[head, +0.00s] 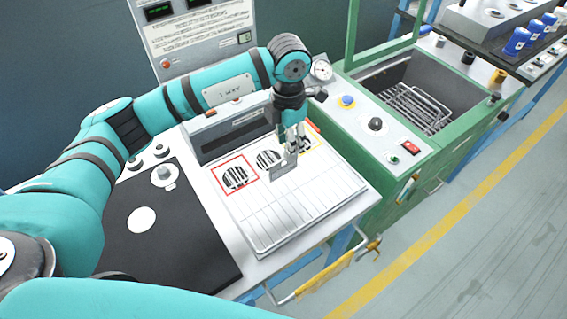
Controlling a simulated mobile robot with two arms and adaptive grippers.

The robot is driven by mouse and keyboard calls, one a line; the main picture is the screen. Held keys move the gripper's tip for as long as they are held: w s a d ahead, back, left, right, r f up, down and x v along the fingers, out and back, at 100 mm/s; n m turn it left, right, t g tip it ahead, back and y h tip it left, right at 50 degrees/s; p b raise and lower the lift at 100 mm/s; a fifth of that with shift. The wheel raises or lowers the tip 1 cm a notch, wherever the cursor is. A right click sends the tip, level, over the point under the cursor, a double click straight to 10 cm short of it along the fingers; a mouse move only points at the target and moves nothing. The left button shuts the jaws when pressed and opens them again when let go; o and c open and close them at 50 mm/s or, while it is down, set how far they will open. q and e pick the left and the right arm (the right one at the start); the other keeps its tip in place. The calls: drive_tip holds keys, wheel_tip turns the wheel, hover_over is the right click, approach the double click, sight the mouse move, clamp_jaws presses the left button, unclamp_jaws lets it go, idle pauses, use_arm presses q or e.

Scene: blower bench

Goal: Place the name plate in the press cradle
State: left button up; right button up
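My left gripper (291,149) points down over the right part of the white bench top. Its fingers are shut on a small flat grey plate (282,168), which looks like the name plate. The plate hangs below the fingers, over the upper edge of a light tray with a grid of cells (285,211); I cannot tell if it touches. I cannot make out the press cradle with certainty. My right gripper is not in view.
Round striped pieces sit in a red-framed square (234,175) and beside it (267,159); a yellow-framed square is partly behind my gripper. A dark mat (165,235) lies left. A green-edged basin with a wire basket (418,108) stands right.

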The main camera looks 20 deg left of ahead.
sight(284, 167)
use_arm(q)
drive_tip(key=shift+f, duration=0.7)
wheel_tip(284, 167, down, 4)
drive_tip(key=shift+s+f+p, duration=0.1)
drive_tip(key=shift+s+p, duration=0.05)
drive_tip(key=shift+p, duration=0.9)
drive_tip(key=shift+f, duration=0.55)
drive_tip(key=c, duration=0.6)
clamp_jaws()
